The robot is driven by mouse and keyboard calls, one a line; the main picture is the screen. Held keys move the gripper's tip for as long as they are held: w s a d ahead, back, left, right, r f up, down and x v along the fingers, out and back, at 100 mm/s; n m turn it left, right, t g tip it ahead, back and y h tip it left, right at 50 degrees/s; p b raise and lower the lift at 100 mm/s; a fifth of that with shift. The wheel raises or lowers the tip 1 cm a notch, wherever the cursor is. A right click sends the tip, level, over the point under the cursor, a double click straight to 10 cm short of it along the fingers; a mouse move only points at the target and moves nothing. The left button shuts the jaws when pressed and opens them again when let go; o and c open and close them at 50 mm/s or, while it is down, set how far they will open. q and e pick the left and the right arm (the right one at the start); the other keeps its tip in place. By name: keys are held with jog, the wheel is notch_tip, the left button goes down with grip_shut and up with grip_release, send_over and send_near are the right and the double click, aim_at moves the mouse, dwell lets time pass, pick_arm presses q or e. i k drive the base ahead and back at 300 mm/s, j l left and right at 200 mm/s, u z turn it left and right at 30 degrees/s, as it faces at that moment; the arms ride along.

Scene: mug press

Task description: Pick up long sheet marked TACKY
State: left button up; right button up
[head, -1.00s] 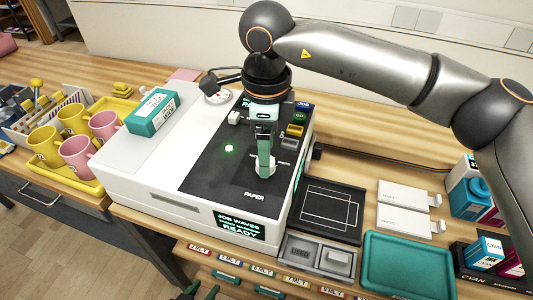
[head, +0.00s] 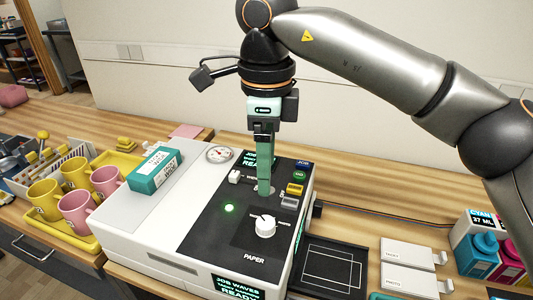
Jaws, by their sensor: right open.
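Two long white sheets or packs lie flat on the wooden bench at the right: an upper one (head: 407,254) and a lower one (head: 410,280). Each has small print at its left end, too small to read, so I cannot tell which, if either, is marked TACKY. My right gripper (head: 264,191) points down over the press's black control panel, just behind the white knob (head: 265,227). Its teal fingers are seen nearly edge-on; it is open, with nothing visible in it. Both sheets are well to its right. My left gripper is not in view.
The white press (head: 150,225) fills the middle, with a green light and a teal box (head: 154,170) on top. A black framed plate (head: 330,265) lies between press and sheets. Ink bottles (head: 478,255) stand at far right. A yellow tray (head: 94,242) with mugs is left.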

aim_at(394, 250)
jog(key=k, duration=1)
